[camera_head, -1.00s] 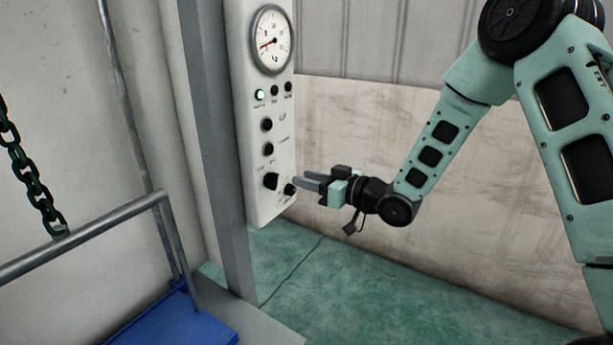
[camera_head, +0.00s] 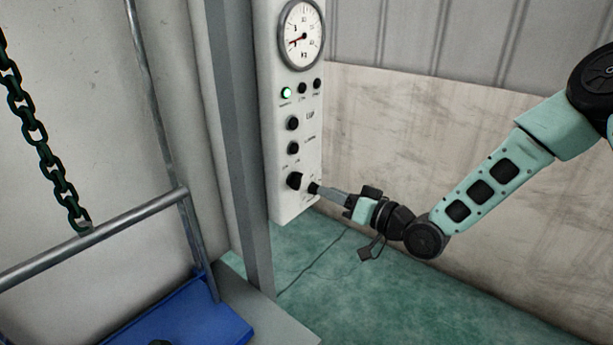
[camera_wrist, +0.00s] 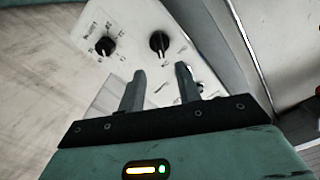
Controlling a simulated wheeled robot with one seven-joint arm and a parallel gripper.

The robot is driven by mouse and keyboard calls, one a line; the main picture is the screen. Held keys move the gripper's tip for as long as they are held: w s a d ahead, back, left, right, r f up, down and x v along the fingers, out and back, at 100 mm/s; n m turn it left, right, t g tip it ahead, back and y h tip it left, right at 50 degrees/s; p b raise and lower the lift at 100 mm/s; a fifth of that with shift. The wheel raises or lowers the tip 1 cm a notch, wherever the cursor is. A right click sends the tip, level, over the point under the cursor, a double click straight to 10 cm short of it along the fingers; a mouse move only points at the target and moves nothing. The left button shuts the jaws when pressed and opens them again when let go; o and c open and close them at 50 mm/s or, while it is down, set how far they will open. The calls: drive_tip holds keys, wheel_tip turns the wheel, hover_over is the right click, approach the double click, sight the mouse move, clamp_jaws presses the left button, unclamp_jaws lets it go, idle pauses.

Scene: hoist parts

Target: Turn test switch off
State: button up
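The white control panel (camera_head: 287,205) carries two black rotary switches near its bottom, a left one (camera_head: 296,180) and a right one (camera_head: 313,187). Their labels are too small to read, so I cannot tell which is the test switch. The wrist view also shows two black knobs, one on the left (camera_wrist: 105,45) and one on the right (camera_wrist: 159,42). My gripper (camera_head: 323,190) is close to the right switch in the head view. In the wrist view my gripper (camera_wrist: 160,70) has its fingers apart with nothing between them; the right-hand knob appears just beyond the tips.
A round gauge (camera_head: 301,35), a lit green lamp (camera_head: 286,92) and more black buttons sit higher on the panel. A grey post (camera_head: 240,150) stands left of it. A chain (camera_head: 45,165), a metal rail (camera_head: 120,226) and a blue platform (camera_head: 190,320) are at left.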

sight(302, 180)
drive_tip(key=p+x, duration=0.2)
drive_tip(key=x, duration=0.6)
drive_tip(key=shift+w+a, duration=0.1)
drive_tip(key=shift+a, duration=0.1)
clamp_jaws()
